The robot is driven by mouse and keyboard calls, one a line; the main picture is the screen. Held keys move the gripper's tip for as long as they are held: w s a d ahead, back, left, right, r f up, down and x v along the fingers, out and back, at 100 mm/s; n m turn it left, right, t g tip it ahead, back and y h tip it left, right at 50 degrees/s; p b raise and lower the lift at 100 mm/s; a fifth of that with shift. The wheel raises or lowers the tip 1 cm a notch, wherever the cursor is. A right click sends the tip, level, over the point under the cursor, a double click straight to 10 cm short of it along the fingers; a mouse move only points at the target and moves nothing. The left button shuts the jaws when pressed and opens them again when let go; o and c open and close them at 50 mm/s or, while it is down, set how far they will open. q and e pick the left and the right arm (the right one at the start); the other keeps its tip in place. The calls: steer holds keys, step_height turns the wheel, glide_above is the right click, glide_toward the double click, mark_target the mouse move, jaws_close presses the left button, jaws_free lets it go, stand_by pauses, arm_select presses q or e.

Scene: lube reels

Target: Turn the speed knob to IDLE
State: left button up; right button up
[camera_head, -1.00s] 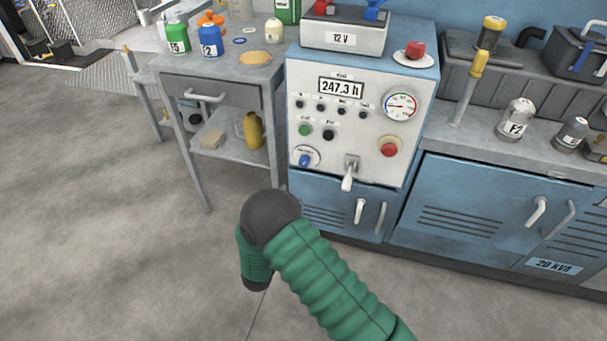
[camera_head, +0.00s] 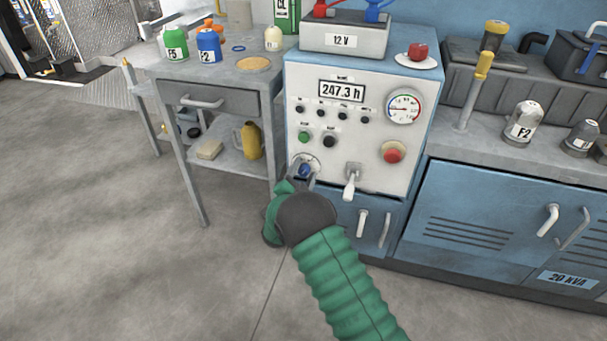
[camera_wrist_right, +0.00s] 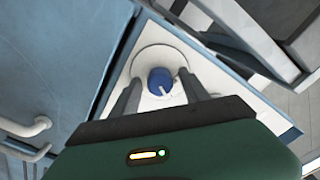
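The speed knob (camera_head: 305,170) is a small blue knob on a round white plate at the lower left of the control panel (camera_head: 355,130). My right gripper (camera_head: 302,178) is right in front of it, its fingers open. In the right wrist view the blue knob (camera_wrist_right: 160,80) with its white pointer mark shows between the two spread finger tips (camera_wrist_right: 160,90), with a gap on each side. I cannot tell how deep the fingers reach around it. The label text on the plate is too small to read. My left gripper is not in view.
A white lever (camera_head: 350,182) sticks out just right of the knob. A red button (camera_head: 392,153) and a gauge (camera_head: 404,107) are further right. A grey side table (camera_head: 240,75) with bottles stands to the left. The floor in front is clear.

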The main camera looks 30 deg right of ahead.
jaws_close()
steer(key=n+p, duration=0.2)
steer(key=shift+r+p, duration=0.15)
steer(key=shift+p, duration=0.25)
steer(key=n+p, duration=0.2)
steer(key=n, duration=0.1)
steer(key=n+p, duration=0.2)
steer(key=n, duration=0.1)
steer(key=shift+a+n, duration=0.1)
steer(key=shift+n, duration=0.2)
steer(key=shift+f+n+p, duration=0.2)
steer(key=shift+n+p, duration=0.5)
steer(key=shift+n, duration=0.9)
steer(key=shift+w, duration=0.1)
